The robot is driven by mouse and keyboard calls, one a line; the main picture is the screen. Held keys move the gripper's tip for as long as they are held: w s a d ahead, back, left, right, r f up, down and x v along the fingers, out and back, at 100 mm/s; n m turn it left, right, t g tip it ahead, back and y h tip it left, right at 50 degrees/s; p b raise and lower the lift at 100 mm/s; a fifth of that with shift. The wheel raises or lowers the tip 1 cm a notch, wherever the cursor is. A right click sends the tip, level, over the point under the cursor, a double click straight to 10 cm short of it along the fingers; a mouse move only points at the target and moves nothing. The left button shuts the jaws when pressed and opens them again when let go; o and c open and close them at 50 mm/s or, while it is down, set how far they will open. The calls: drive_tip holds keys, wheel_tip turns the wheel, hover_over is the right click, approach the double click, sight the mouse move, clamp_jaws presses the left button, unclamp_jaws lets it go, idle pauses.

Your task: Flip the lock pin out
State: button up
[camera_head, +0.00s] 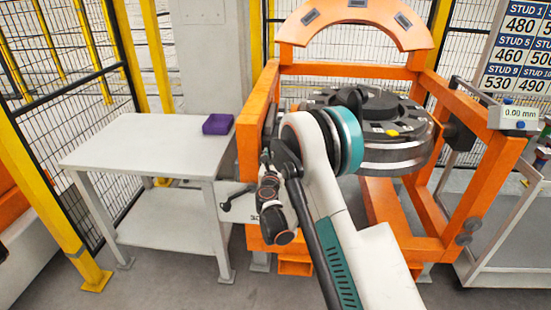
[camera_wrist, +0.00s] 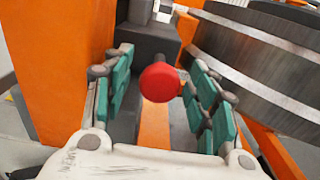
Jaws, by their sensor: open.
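In the wrist view a round red knob (camera_wrist: 160,82), which looks like the end of the lock pin, stands out in front of a dark grey block (camera_wrist: 146,42). My gripper (camera_wrist: 160,64) is open, with its green-padded fingers to the left and right of the knob. A gap shows between the knob and the left finger; the right finger is close to it, and I cannot tell whether they touch. The pin's shaft is mostly hidden behind the knob. In the head view my arm covers this area, and the knob is not visible.
The orange gantry frame (camera_head: 250,140) holds a large dark wheel (camera_head: 395,155); its steel rim (camera_wrist: 262,60) is close on the right in the wrist view. An orange post (camera_wrist: 55,70) is close on the left. A white table (camera_head: 140,140) bears a purple bin (camera_head: 217,124).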

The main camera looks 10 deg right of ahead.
drive_tip(key=v, duration=0.7)
drive_tip(key=shift+s, duration=0.2)
drive_tip(key=shift+r, duration=0.1)
drive_tip(key=s+d+r+m+g, duration=0.3)
drive_tip(key=s+d+r+m, duration=0.1)
drive_tip(key=s+r+m, duration=0.4)
drive_tip(key=s+d+r+m+g, duration=0.3)
drive_tip(key=s+d+r+m, duration=0.2)
drive_tip(key=s+r+m, duration=0.3)
drive_tip(key=s+a+f+m+g+y, duration=0.1)
drive_tip(key=s+a+m+g+y, duration=0.1)
drive_tip(key=s+m, duration=0.6)
drive_tip(key=s+a+f+m+g+y, duration=0.1)
drive_tip(key=s+m, duration=0.7)
drive_tip(key=s, duration=1.1)
drive_tip(key=a+g+y, duration=0.1)
drive_tip(key=a+y, duration=0.1)
drive_tip(key=shift+s+a+y, duration=0.15)
drive_tip(key=shift+a+y, duration=0.15)
drive_tip(key=shift+a, duration=0.1)
